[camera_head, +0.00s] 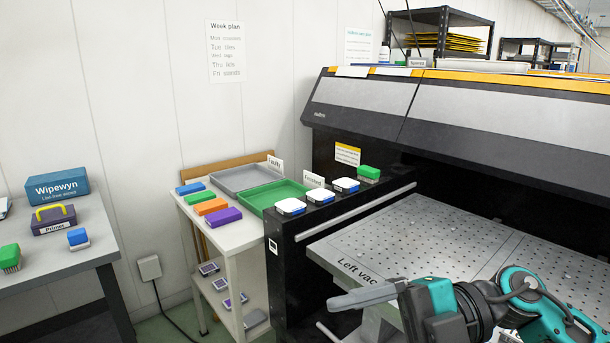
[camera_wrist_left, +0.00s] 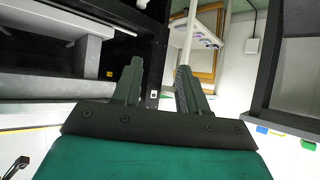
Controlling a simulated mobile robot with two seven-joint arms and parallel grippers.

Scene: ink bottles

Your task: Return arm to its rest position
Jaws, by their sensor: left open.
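My left gripper (camera_head: 352,298) is at the lower right of the head view, with grey fingers pointing left and a teal arm behind it. It is in front of the perforated metal bed (camera_head: 410,235) of the large black machine. In the left wrist view, the two dark fingers of my left gripper (camera_wrist_left: 158,66) stand apart with nothing between them. The wrist picture appears upside down. My right gripper does not show.
A white stand (camera_head: 236,240) holds a grey tray (camera_head: 240,179), a green tray (camera_head: 272,195) and coloured blocks. White-and-blue pieces (camera_head: 320,196) and a green one (camera_head: 369,173) sit along the machine's front ledge. A grey bench (camera_head: 60,262) stands left. Open floor lies between bench and stand.

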